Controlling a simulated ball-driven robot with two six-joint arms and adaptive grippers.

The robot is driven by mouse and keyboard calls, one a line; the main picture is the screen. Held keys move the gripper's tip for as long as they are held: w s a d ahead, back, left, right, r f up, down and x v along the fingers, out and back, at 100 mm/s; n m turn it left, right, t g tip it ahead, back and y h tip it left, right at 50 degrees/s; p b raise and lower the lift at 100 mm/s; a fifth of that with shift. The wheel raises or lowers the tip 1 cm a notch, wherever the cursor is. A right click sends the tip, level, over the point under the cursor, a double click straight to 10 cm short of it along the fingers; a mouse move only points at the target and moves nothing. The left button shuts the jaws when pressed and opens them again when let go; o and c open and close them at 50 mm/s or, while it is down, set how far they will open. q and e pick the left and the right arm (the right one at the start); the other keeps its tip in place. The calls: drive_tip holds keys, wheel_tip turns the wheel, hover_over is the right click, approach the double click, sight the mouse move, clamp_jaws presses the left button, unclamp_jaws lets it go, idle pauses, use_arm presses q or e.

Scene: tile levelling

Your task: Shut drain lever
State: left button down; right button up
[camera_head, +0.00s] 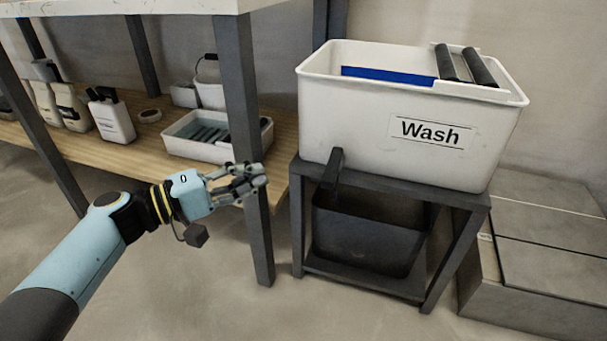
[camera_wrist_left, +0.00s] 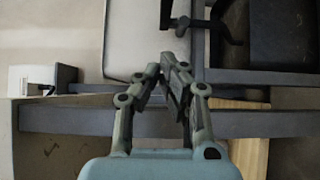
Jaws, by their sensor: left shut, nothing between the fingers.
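The white tub labelled "Wash" (camera_head: 340,110) stands on a dark metal stand (camera_head: 470,202). A dark upright bar (camera_head: 336,168) rises at the tub's lower front left; it may be the drain lever, but I cannot tell for sure. In the left wrist view a black fitting with a long bar (camera_wrist_left: 208,24) shows beside the white tub wall (camera_wrist_left: 130,42), beyond my fingertips. My left gripper (camera_head: 256,181) is shut and empty, left of the stand and apart from the bar. It also shows in the left wrist view (camera_wrist_left: 170,66). My right gripper is not in view.
A black bucket (camera_head: 365,238) sits inside the stand. A table leg (camera_head: 243,130) stands close to my left gripper. The wooden shelf (camera_head: 150,158) holds bottles and a white tray (camera_head: 195,150). Grey slabs (camera_head: 550,275) are stacked at the right.

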sight(333, 167)
use_arm(q)
drive_tip(key=w+d+b, duration=0.1)
drive_tip(key=w+d, duration=0.1)
drive_tip(key=d, duration=0.7)
drive_tip(key=shift+b, duration=0.35)
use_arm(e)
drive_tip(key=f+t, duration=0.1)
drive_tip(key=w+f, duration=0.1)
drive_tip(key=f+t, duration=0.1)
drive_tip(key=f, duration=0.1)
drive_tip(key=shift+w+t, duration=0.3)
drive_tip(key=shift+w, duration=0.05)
use_arm(q)
drive_tip(key=shift+f, duration=0.1)
